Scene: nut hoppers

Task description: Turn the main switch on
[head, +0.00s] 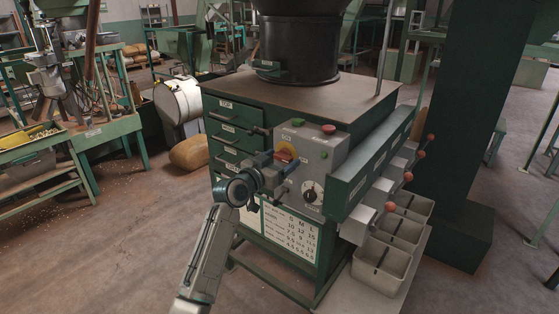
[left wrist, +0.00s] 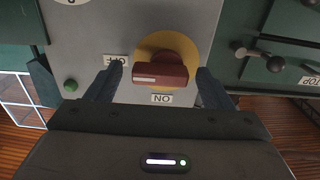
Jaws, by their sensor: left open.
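The main switch is a red rotary handle on a yellow disc (head: 285,152) on the grey control box. In the left wrist view the red handle (left wrist: 160,75) lies level, its white-marked end to the left, toward the OFF label (left wrist: 116,60). The ON label (left wrist: 162,98) sits below the disc; both labels appear upside down. My left gripper (head: 277,167) is right at the switch. In the left wrist view its fingers (left wrist: 158,88) are apart, one on each side of the handle, with visible gaps. My right gripper is not in view.
The grey control box (head: 318,152) also carries a green button (head: 298,122), a red button (head: 328,129) and a dial (head: 312,192). Green drawers (head: 229,133) with handles stand beside it. Red-knobbed levers (head: 390,207) and grey bins (head: 381,269) line the right side.

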